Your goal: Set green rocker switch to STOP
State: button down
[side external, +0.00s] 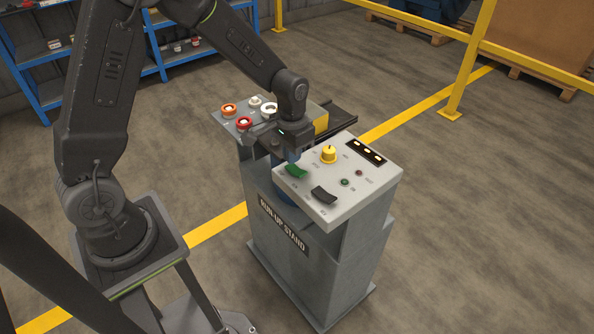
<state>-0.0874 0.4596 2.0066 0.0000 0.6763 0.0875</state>
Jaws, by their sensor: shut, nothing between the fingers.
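The green rocker switch (296,170) sits on the sloped top of the light grey control box, near its left edge. Its labels are too small to read, so I cannot tell which side is pressed. My gripper (292,157) points down just above and behind the green rocker. It is shut and empty. I cannot tell whether the fingertips touch the rocker.
A black rocker (324,194), a yellow knob (328,154) and small lamps (345,182) share the box top. Behind my gripper, another panel carries red (244,123), orange (228,109) and white controls. Yellow railing (468,60) stands back right. Floor around the stand is clear.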

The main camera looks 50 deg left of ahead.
aim_at(292, 168)
jog(key=shift+r, duration=2.6)
jog(key=s+d+r+t, duration=0.1)
jog(key=s+r+t, duration=0.1)
jog(key=s+r, duration=0.5)
jog(key=s+d+r+t, duration=0.2)
jog(key=s+r, duration=0.6)
jog(key=s, duration=0.4)
jog(key=shift+d+t, duration=0.25)
jog(key=shift+t, duration=0.55)
